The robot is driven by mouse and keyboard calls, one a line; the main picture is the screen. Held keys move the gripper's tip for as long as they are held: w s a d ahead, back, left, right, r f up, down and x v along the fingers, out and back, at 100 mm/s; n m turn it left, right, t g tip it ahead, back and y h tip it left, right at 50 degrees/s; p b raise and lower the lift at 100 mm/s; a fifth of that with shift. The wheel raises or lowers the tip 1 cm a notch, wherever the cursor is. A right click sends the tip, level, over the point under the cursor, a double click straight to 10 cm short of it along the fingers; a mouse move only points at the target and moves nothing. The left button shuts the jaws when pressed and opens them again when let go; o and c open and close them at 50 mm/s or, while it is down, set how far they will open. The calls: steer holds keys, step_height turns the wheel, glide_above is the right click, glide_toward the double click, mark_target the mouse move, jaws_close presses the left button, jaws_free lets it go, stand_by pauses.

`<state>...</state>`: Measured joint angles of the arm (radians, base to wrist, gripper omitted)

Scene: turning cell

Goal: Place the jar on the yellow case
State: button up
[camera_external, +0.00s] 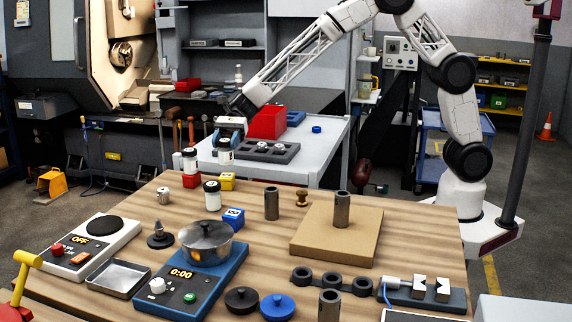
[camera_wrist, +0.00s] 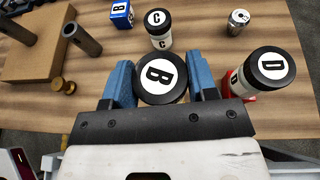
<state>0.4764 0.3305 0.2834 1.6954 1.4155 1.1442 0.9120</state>
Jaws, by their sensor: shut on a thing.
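My gripper (camera_external: 229,132) is shut on a white jar with a black lid marked B (camera_external: 225,152). In the wrist view the jar's lid (camera_wrist: 160,80) sits between the two blue fingers. The jar is upright. In the external view it is right above the yellow case (camera_external: 227,182), with what looks like a small gap between them. The yellow case is hidden beneath the jar and gripper in the wrist view.
Jar D (camera_wrist: 268,70) stands on the red case (camera_external: 190,181) close to the left. Jar C (camera_external: 212,195) stands on the table in front. A blue case (camera_external: 233,217), a metal can (camera_external: 163,196) and a pot (camera_external: 206,242) are nearby. Bare wood lies right of the yellow case.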

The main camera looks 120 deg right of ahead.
mark_target(226, 152)
steer(key=shift+f, duration=1.75)
steer(key=shift+f, duration=0.2)
steer(key=o, duration=1)
steer(key=shift+c, duration=0.2)
steer(key=shift+r, duration=0.2)
steer(key=v, duration=1.2)
